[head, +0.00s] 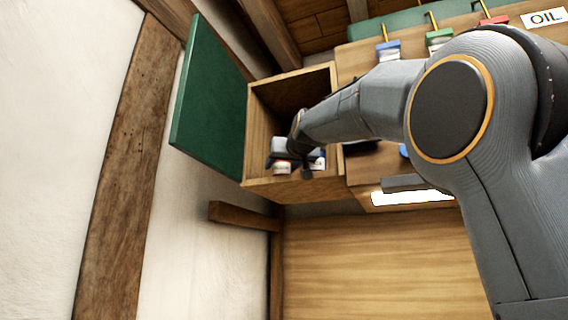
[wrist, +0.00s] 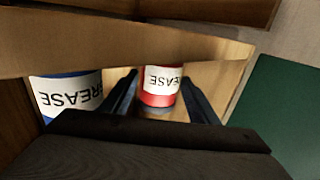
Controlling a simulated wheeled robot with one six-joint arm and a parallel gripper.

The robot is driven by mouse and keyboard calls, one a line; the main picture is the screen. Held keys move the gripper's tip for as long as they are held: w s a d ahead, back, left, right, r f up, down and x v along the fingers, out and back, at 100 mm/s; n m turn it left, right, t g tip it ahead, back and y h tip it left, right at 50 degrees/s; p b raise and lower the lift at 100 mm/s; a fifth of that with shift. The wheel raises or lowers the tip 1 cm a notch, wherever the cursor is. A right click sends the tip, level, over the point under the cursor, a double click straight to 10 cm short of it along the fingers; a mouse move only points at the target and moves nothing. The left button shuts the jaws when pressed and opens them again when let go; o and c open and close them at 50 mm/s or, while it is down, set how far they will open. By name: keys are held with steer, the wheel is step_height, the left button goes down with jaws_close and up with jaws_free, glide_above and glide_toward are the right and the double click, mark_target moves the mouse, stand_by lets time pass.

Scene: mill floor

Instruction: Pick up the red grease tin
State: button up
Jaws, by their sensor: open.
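The red grease tin (wrist: 161,98) has a white GREASE label and stands inside an open wooden cabinet (head: 258,135). In the wrist view it shows between the two dark fingers of my gripper (wrist: 160,78), with a finger on each side. The fingers are apart, and I cannot tell whether either touches the tin. In the head view my gripper (head: 291,163) reaches into the cabinet and partly hides the red tin (head: 282,168). A blue grease tin (wrist: 65,92) with the same label stands to the left in the wrist view.
The cabinet's green door (head: 208,95) stands open on the left in the head view. It also shows at the right of the wrist view (wrist: 285,110). Wooden walls enclose the gripper closely. Colored tags and an OIL sign (head: 543,18) are at the upper right.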

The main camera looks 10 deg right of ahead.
steer(key=shift+w+d, duration=0.1)
steer(key=shift+w, duration=0.15)
steer(key=shift+c, duration=0.5)
steer(key=c, duration=0.9)
steer(key=shift+r, duration=0.1)
steer(key=shift+c, duration=0.2)
